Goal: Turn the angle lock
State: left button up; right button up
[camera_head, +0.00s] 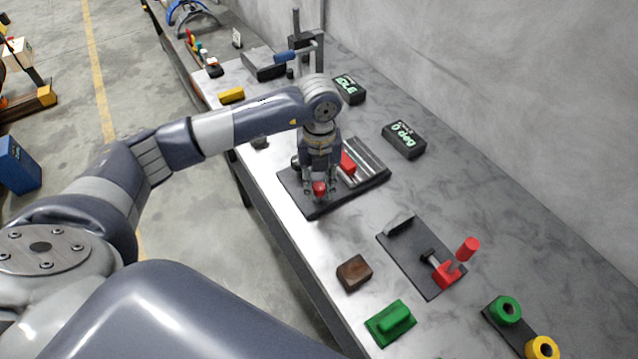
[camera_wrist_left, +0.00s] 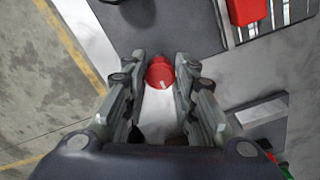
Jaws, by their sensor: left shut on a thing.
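A red knob (camera_head: 319,188) sits at the near side of a dark base plate (camera_head: 318,208) on the bench. I take this knob to be the angle lock. My left gripper (camera_head: 319,192) points down over the plate, shut on the knob. In the left wrist view, the red knob (camera_wrist_left: 160,73) lies between the fingertips of the left gripper (camera_wrist_left: 161,76). A red block (camera_head: 347,164) sits beside a ridged metal strip (camera_head: 366,158) on the same plate. A dark display (camera_head: 404,140) behind reads "0 deg". My right gripper is not in view.
A second dark plate with a red-handled clamp (camera_head: 447,272) lies to the right. A brown block (camera_head: 354,273) and a green block (camera_head: 390,322) stand near the front edge. An "IDLE" display (camera_head: 349,88) and a blue-handled device (camera_head: 291,55) stand farther back.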

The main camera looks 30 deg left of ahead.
aim_at(319, 187)
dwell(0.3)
pick_arm(q)
jog(key=o, duration=1.1)
jog(key=shift+c, duration=0.2)
notch_tip(319, 187, up, 12)
